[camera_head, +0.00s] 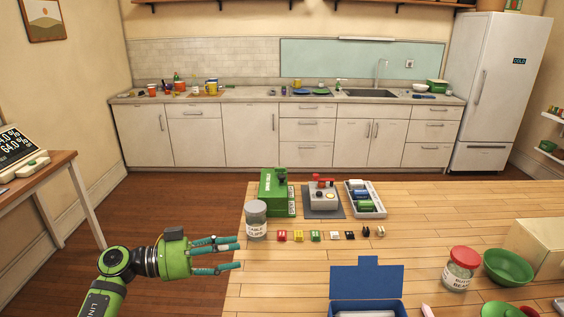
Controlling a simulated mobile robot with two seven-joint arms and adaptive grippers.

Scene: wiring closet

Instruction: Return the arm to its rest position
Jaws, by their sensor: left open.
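My left arm comes in from the lower left. Its green and grey gripper (238,254) is at the left edge of the wooden table, with its fingers pointing right. The fingers are spread and nothing is seen between them. The gripper is just below and left of a lidded jar labelled as cable clips (256,222) in the picture, and it looks apart from it. My right gripper is out of view.
On the wooden table (290,274) stand a green box (274,192), a grey device (323,197), a tray (355,208), a row of small clips (315,236), a blue box (366,285), a red-lidded jar (460,270) and a green bowl (508,267). The table's left middle is clear.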

